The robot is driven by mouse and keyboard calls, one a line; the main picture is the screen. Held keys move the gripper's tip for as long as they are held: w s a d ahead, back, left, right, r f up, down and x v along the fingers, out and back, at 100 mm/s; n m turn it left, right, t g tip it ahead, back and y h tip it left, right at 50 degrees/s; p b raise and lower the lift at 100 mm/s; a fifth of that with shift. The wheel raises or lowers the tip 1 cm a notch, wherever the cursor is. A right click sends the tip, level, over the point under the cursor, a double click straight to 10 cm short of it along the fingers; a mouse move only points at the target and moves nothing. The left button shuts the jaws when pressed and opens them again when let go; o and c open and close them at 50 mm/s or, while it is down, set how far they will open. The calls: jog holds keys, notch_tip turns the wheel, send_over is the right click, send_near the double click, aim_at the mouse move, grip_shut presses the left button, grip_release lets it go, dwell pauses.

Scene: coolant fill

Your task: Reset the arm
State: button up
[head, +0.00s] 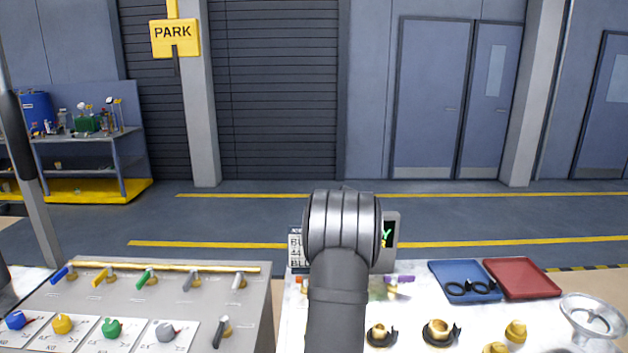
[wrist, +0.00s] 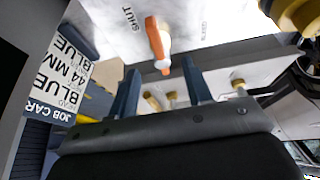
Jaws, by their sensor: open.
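My gripper (wrist: 160,66) is open in the wrist view, its two dark fingers apart with nothing held between them. An orange-handled lever (wrist: 156,42) shows just beyond the fingertips, next to a "SHUT" label. I cannot tell how near the fingers are to it. In the head view my own arm rises in the middle of the picture and hides the gripper. A job card (wrist: 62,75) reading "BLUE 44 MM" is at the left of the wrist view. It also shows partly behind my arm in the head view (head: 296,252).
A panel (head: 190,300) with coloured levers and knobs is at left. Right of my arm are brass fittings (head: 440,331), a blue tray (head: 450,270) holding black rings, an empty red tray (head: 522,279) and a metal funnel (head: 594,318). The floor behind is clear.

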jog(key=v, duration=1.2)
jog(key=x, duration=1.7)
jog(key=shift+s+a+f, duration=0.1)
jog(key=shift+f, duration=0.05)
jog(key=shift+f+m, duration=0.2)
jog(key=shift+m, duration=0.1)
jog(key=shift+s+m+t, duration=0.1)
jog(key=shift+m+t, duration=0.2)
jog(key=shift+m, duration=0.2)
jog(key=m, duration=0.1)
jog(key=m+t, duration=0.1)
jog(key=m, duration=0.1)
jog(key=m+t, duration=0.1)
jog(key=m, duration=0.1)
jog(key=shift+s+a+h, duration=0.2)
jog(key=shift+s+h, duration=0.05)
jog(key=shift+h, duration=0.05)
